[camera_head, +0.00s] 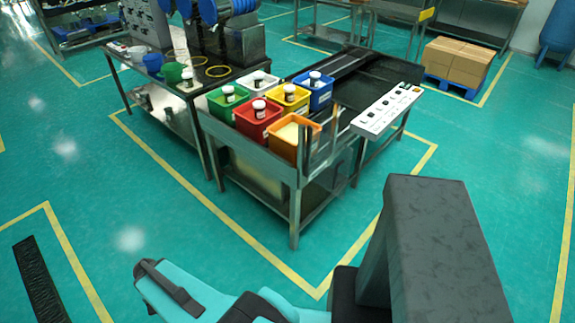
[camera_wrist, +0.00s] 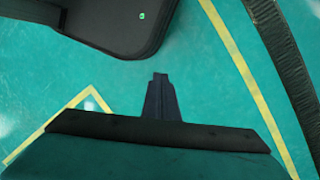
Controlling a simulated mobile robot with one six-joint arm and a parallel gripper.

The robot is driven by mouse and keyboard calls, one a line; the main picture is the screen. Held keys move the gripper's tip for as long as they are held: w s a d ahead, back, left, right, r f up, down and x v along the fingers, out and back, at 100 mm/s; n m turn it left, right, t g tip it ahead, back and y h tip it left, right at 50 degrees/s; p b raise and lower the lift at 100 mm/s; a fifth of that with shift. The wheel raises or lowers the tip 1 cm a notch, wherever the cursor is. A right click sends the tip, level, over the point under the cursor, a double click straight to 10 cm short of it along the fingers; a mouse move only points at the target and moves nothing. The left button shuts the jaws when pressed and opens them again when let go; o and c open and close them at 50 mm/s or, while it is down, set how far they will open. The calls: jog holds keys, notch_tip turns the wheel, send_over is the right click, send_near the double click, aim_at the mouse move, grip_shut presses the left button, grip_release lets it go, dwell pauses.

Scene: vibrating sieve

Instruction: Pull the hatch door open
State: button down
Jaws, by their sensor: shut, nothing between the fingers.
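A machine with blue round parts (camera_head: 208,10) stands on the far metal table at the top of the head view, cut off by the frame edge. I cannot make out a hatch door in either view. My gripper (camera_wrist: 160,78) shows in the wrist view, with its dark fingers together and nothing between them. It is over bare green floor, apart from the machine and the tables. In the head view my arm is folded low at the bottom, and my gripper cannot be made out there.
A metal table (camera_head: 296,212) carries several coloured bins with white-capped jars. A white control panel (camera_head: 386,110) sits at its right. The table (camera_head: 200,140) under the machine holds bowls and yellow rings. Boxes (camera_head: 457,60) stand at the upper right.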

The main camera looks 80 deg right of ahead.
jog(key=s+a+f+n+g+b, duration=0.1)
jog(key=s+a+f+n, duration=0.1)
jog(key=a+n, duration=0.3)
jog(key=s+a+f+n+g+h+b, duration=0.1)
jog(key=s+a+f+n, duration=0.2)
jog(key=a+n, duration=0.2)
jog(key=s+a+f+n+g+b, duration=0.1)
jog(key=s+a+f+n, duration=0.2)
jog(key=a+n, duration=0.2)
jog(key=a, duration=0.2)
jog(key=shift+s+a+f, duration=0.25)
jog(key=shift+s+a, duration=0.05)
jog(key=shift+s, duration=0.05)
jog(key=shift+s, duration=0.15)
